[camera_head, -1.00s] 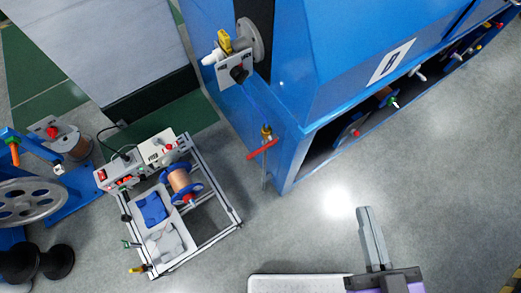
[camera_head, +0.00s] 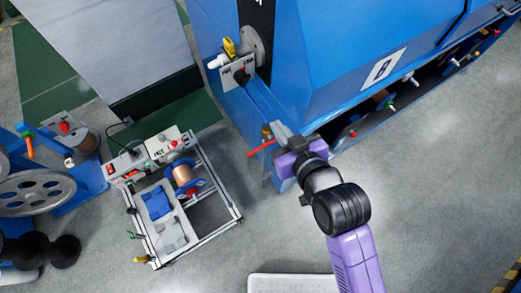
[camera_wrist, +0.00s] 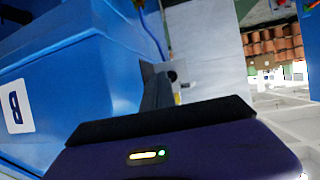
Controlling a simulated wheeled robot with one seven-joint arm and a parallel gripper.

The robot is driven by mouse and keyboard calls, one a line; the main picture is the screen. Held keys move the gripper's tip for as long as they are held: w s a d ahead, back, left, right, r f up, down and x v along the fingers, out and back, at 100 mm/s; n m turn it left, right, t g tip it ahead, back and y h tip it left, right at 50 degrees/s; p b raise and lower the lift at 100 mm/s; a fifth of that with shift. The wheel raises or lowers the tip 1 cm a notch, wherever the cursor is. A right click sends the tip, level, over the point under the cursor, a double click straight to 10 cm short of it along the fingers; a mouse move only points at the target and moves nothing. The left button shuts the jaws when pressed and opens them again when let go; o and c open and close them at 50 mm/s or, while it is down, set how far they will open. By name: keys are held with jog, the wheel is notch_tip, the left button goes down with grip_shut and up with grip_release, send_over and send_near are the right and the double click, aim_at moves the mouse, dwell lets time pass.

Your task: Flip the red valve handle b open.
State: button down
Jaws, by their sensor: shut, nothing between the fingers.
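The red valve handle (camera_head: 261,149) sticks out to the left at the lower front corner of the blue machine marked B. Its brass valve body (camera_head: 266,131) sits just above it, at the lower end of a thin blue hose. My gripper (camera_head: 278,128) is shut and empty. In the head view its fingertips are close to the right of the valve body and partly cover that area. I cannot tell whether they touch it. In the wrist view my shut fingers (camera_wrist: 157,88) point away past the blue machine; the red handle is not seen there.
A framed bench unit with a copper spool (camera_head: 186,177) stands to the left. Grey floor (camera_head: 440,190) is clear at right.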

jog(key=s+f+n+g, duration=0.1)
jog(key=s+f+g, duration=0.2)
jog(key=f, duration=0.4)
jog(key=shift+s+a+n+g, duration=0.3)
jog(key=shift+s+a+g, duration=0.1)
jog(key=shift+g, duration=0.3)
send_over(259, 151)
jog(key=s, duration=0.2)
notch_tip(259, 151, down, 7)
notch_tip(259, 151, down, 2)
jog(key=shift+w+d+f+p, duration=0.1)
jog(key=shift+f+p, duration=0.15)
jog(key=shift+p, duration=0.2)
jog(key=shift+f, duration=0.75)
jog(key=shift+f, duration=0.15)
